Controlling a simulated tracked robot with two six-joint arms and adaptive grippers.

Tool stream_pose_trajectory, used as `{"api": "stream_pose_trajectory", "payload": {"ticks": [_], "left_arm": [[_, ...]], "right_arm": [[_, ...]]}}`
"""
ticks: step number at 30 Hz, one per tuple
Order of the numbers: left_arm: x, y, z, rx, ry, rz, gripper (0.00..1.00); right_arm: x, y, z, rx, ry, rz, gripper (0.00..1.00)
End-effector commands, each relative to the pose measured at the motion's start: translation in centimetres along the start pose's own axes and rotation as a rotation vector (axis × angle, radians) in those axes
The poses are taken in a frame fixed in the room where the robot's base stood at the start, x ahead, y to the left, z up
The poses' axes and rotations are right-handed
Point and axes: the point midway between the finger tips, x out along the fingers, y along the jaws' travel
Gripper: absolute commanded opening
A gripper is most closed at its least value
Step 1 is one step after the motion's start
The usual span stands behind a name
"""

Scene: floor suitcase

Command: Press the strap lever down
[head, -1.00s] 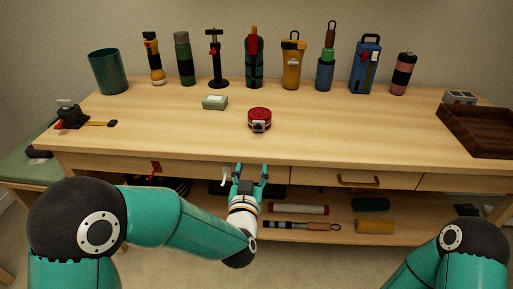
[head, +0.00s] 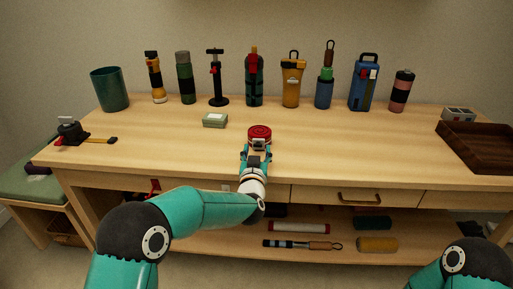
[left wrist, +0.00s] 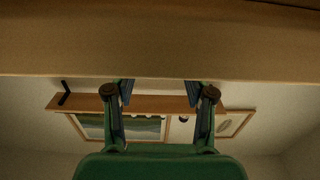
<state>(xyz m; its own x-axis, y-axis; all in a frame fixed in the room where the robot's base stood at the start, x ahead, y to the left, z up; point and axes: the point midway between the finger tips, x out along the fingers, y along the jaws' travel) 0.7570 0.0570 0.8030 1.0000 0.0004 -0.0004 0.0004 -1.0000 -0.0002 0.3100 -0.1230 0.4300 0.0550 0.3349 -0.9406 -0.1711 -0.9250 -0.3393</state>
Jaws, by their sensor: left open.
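A rolled red strap (head: 259,131) lies on the workbench near its front middle. A small metal buckle with a lever (head: 260,142) sits on its near side. My left gripper (head: 256,153) is open right in front of the buckle, fingers pointing at it over the front part of the bench. Whether a finger touches the lever I cannot tell. In the left wrist view the two fingers of my left gripper (left wrist: 158,92) stand apart with nothing between them, and the strap does not show there. My right gripper is out of view.
The workbench (head: 180,150) has free room around the strap. Several bottles and tools line the back. A dark wooden tray (head: 480,150) is at the right, a teal bin (head: 110,90) at the back left.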

Motion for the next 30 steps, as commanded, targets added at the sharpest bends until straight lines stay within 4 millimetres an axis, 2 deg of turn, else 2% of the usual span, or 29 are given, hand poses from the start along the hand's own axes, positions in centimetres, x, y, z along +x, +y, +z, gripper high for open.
{"api": "stream_pose_trajectory", "payload": {"ticks": [6,18,27,28,30], "left_arm": [[2.0,0.0,0.0,-0.001,0.000,-0.001,0.54],[2.4,-0.1,0.0,-0.001,-0.001,-0.001,0.54],[2.4,-0.1,0.0,-0.001,0.000,-0.001,0.04],[2.4,-0.1,0.0,-0.001,0.000,-0.001,0.00],[2.4,-0.1,0.0,-0.001,0.000,-0.001,0.00]], "right_arm": [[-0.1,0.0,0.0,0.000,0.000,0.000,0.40],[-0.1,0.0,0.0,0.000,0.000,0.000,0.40],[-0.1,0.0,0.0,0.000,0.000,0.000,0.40],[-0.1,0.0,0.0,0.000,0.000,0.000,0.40],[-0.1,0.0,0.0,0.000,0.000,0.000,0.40]]}}
